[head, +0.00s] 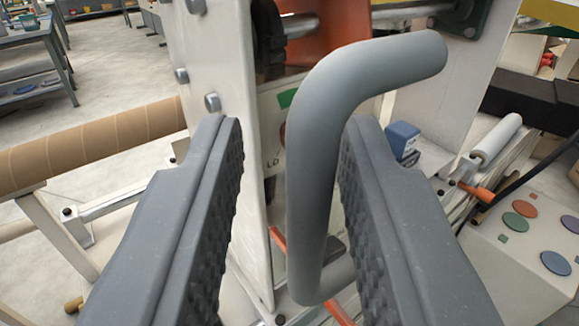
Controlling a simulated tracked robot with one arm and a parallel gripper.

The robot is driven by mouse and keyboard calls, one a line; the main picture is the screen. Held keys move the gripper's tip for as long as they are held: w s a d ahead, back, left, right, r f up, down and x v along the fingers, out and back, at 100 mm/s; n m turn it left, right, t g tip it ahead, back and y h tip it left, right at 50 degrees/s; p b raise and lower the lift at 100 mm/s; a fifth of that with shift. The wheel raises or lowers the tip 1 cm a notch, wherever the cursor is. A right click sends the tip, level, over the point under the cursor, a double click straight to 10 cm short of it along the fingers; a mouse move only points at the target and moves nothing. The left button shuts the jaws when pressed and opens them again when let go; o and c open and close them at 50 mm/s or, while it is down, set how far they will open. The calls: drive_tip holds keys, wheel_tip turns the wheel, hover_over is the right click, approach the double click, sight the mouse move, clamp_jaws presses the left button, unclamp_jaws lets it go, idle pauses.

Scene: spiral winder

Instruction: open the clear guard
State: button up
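A thick grey bent handle (313,180) stands close in front of my gripper (294,140) in the head view. Its long part runs upright and its top bends away to the right. My gripper is open, with one dark ribbed finger on each side of the handle's upright part. A clear gap shows between the left finger and the handle; the right finger is very near it, and I cannot tell if they touch. I cannot make out the clear guard's panel itself, nor how the handle joins it.
A cream machine plate (225,60) with bolts stands behind the left finger. A brown cardboard tube (95,145) lies at the left. A control box with coloured buttons (524,208) and a white roller (497,137) are at the right. Open floor and a workbench (25,40) show far left.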

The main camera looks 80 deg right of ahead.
drive_tip(key=s+a+b, duration=0.2)
drive_tip(key=a+b, duration=0.1)
drive_tip(key=a, duration=1)
drive_tip(key=shift+s, duration=0.2)
